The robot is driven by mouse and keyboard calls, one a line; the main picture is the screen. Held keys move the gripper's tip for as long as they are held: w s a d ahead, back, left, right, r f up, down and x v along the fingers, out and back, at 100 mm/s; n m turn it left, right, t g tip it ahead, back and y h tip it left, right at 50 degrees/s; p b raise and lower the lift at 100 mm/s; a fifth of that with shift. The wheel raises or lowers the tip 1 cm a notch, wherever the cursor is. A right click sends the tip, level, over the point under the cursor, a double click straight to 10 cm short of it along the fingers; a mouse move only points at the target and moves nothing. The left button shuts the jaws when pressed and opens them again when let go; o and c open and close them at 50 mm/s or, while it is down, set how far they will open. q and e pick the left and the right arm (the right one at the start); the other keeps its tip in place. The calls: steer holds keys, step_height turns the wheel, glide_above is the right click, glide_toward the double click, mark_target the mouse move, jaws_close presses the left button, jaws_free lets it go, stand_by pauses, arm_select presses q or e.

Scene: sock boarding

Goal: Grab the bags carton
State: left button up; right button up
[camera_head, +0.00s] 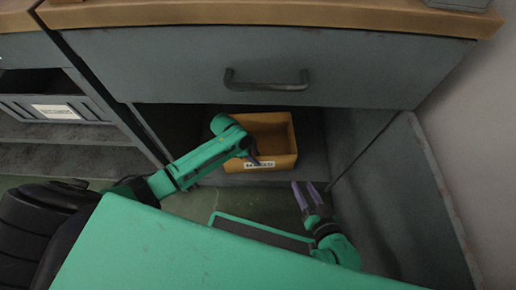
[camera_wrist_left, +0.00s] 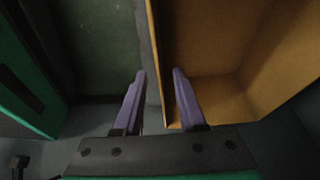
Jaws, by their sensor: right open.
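The bags carton (camera_head: 288,149) is an open-topped yellow-brown box with a white label on its front. It stands in the open space below the drawer, and its inside looks empty. My left gripper (camera_head: 254,157) is at the carton's front left, partly hidden by its own arm. In the left wrist view, the left gripper (camera_wrist_left: 159,73) has its two purple fingers apart. The carton (camera_wrist_left: 215,95) edge shows between and beyond them, and I cannot tell whether they touch it. My right gripper (camera_head: 305,194) is open and empty, in front of the carton's right side.
A grey drawer (camera_head: 190,65) with a dark handle (camera_head: 266,81) is above the carton, under a wooden top (camera_head: 270,14). A grey side panel (camera_head: 395,190) closes off the right. A grey bin (camera_head: 60,108) with a white label sits on the left shelf.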

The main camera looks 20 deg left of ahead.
arm_select(q)
steer(key=b+x, duration=0.1)
steer(key=x, duration=0.3)
steer(key=shift+b, duration=0.35)
steer(key=shift+r, duration=0.15)
arm_select(e)
step_height(320, 180, down, 3)
steer(key=shift+f+t, duration=0.1)
steer(key=shift+t, duration=0.2)
arm_select(q)
steer(key=shift+c, duration=0.3)
jaws_close()
